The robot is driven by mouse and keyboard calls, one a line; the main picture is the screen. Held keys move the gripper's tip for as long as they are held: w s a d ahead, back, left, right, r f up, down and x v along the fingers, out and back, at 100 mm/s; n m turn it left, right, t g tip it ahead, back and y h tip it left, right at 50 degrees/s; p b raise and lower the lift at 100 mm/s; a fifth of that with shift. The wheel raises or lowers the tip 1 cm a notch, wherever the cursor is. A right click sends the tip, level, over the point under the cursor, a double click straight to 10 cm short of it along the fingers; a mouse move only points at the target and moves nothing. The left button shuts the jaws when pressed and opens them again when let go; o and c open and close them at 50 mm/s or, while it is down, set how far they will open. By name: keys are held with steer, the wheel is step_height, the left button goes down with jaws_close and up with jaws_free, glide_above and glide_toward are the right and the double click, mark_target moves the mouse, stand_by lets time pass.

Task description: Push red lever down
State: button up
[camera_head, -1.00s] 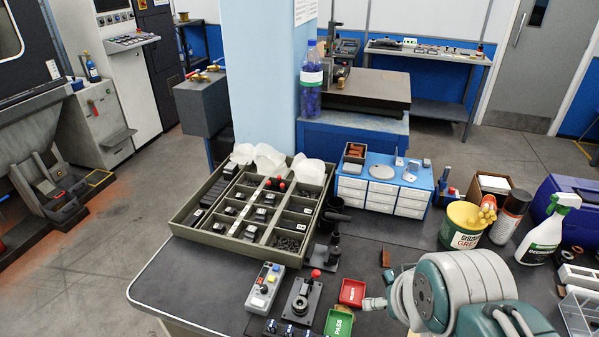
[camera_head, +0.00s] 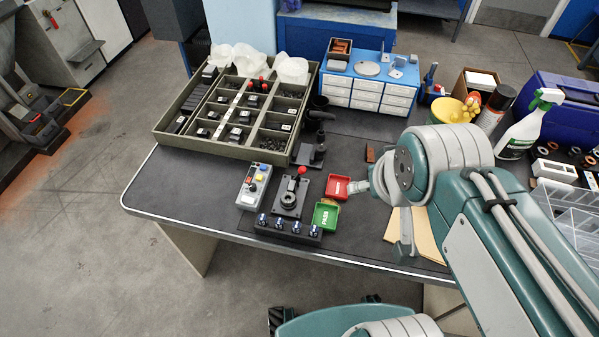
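A red ball knob (camera_head: 302,170) tops a short lever on a small black device (camera_head: 290,197) near the front edge of the bench, in the head view. The knob stands up at the device's back right. Another red handle (camera_head: 50,17) shows on the white cabinet at the far upper left. My teal and grey arm comes in from the right. Grey parts of my gripper (camera_head: 403,242) show below and left of the wrist, right of the black device and apart from it. The wrist hides much of the gripper, so its opening is unclear.
A grey button box (camera_head: 254,186) stands left of the device, and a knob strip (camera_head: 287,229) in front. A red tray (camera_head: 339,186) and green PASS tray (camera_head: 326,214) lie to the right. A divided parts tray (camera_head: 166,133) is behind. The bench's left front is clear.

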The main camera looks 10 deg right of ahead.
steer(key=shift+w, duration=0.15)
steer(key=c, duration=0.5)
steer(key=shift+w+a+r+n, duration=0.15)
steer(key=shift+w+n, duration=0.15)
steer(key=shift+w, duration=0.1)
jaws_close()
steer(key=w+a+f+n+g, duration=0.1)
steer(key=w+a+n+g, duration=0.35)
steer(key=w, duration=0.85)
steer(key=w+a+f+n+h, duration=0.1)
steer(key=w+a+f+n, duration=0.8)
steer(key=w+f+n, duration=0.1)
steer(key=shift+w+a+f, duration=0.15)
steer(key=shift+w+a, duration=0.15)
